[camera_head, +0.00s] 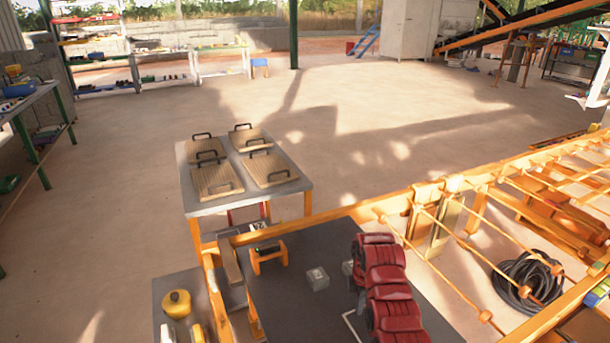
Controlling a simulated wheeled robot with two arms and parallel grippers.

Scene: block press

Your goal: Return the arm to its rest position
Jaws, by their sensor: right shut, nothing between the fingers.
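My right gripper (587,101) is a white shape at the far right edge, in the upper part of the head view. It is partly cut off by the frame and appears shut and empty. It shows high above the orange frame, apart from the work table and everything on it. My left gripper is not in view.
Red ribbed units (388,282) and a small grey block (317,279) are on the dark table (285,318). Several handled boards lie on the grey-topped table (194,181) behind. An orange rail frame (340,210) crosses the right side. Open floor (420,130) lies beyond.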

